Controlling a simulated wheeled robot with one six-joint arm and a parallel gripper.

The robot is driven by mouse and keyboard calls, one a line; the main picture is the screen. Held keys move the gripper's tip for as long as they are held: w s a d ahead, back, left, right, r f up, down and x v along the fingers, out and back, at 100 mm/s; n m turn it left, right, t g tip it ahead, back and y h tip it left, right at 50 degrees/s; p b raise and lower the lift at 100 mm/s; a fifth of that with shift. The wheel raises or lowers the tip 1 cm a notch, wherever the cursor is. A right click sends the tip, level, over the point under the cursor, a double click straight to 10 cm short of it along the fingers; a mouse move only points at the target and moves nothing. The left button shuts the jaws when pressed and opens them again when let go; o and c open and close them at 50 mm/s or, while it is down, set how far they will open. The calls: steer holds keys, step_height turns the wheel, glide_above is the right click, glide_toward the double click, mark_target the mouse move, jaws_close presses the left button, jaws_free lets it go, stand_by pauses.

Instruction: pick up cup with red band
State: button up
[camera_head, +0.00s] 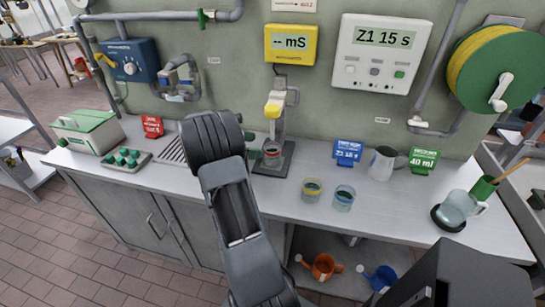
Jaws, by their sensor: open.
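A small clear cup with a red band (271,151) stands on the dark base of the dispenser at the back of the counter, below its yellow head. A cup with a yellowish band (311,190) and a cup with a bluish band (343,198) stand side by side on the counter, to the right and nearer. My arm rises from the bottom of the picture, left of the red-banded cup.
The dispenser (278,108) rises directly over the red-banded cup. A blue card (347,152), a white jug (382,163) and a green card (423,160) stand to the right. A glass pitcher (458,209) sits near the right end. The counter (390,205) has clear room between.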

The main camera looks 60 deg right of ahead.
mark_target(272, 148)
steer(key=shift+p+x, duration=0.35)
steer(key=shift+x, duration=3.65)
steer(key=shift+w+a, duration=0.1)
steer(key=c, duration=1.1)
